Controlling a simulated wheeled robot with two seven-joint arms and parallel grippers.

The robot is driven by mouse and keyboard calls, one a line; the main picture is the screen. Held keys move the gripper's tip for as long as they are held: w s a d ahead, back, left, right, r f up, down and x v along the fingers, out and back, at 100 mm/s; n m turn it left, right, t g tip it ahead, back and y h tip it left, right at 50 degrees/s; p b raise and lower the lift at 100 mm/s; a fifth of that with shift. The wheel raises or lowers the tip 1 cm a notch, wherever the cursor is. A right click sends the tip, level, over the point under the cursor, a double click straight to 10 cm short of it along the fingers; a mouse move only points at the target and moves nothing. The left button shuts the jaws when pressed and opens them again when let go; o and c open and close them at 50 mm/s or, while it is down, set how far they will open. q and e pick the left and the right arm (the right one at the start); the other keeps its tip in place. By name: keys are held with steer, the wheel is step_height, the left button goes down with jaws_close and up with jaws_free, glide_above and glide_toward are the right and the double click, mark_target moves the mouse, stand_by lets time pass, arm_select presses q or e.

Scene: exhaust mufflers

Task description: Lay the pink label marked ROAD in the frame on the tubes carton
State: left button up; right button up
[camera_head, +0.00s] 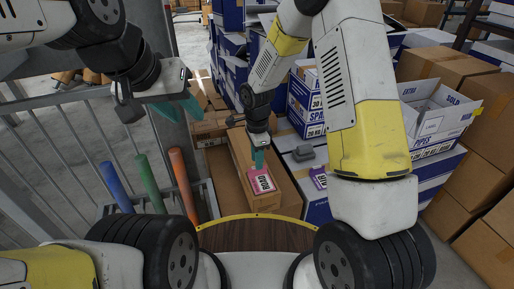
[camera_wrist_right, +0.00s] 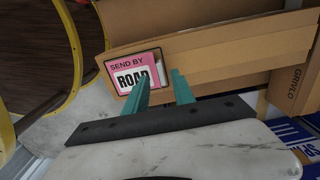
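The pink label (camera_head: 262,180) marked ROAD lies flat on top of a long brown carton (camera_head: 241,158). In the right wrist view the label (camera_wrist_right: 128,77) reads SEND BY ROAD and sits within a dark-outlined frame (camera_wrist_right: 161,57), with a pale strip beside it at the right. My right gripper (camera_head: 258,158) is just above the label's far end. In the wrist view its teal fingers (camera_wrist_right: 160,90) stand apart with nothing visible between them; one finger covers the label's lower right corner. My left gripper (camera_head: 184,103) is raised at the left, away from the cartons, its fingers seen edge-on.
A purple label (camera_head: 318,178) and a dark grey object (camera_head: 303,154) lie on the neighbouring blue-and-white carton. An open white box (camera_head: 435,112) stands at the right. A metal railing (camera_head: 65,150) and coloured tubes (camera_head: 148,175) are at the left. Brown boxes (camera_head: 470,190) fill the right side.

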steer(key=s+d+r+n+t+y, duration=0.1)
steer(key=s+d+r+n, duration=0.25)
steer(key=r, duration=0.85)
steer(key=s+d+r+n+t, duration=0.25)
steer(key=d+r, duration=0.25)
steer(key=r, duration=0.7)
steer(key=s+d+r+n+t, duration=0.1)
steer(key=s+d+r+n, duration=0.1)
steer(key=s+n, duration=0.1)
steer(key=s+d+r+n, duration=0.1)
steer(key=s+r+n, duration=0.1)
steer(key=s, duration=0.4)
steer(key=s+d+r+n+t+y, duration=0.1)
steer(key=s+d+r+n, duration=0.1)
steer(key=s+n, duration=0.2)
steer(key=shift+s+d+r+t, duration=0.35)
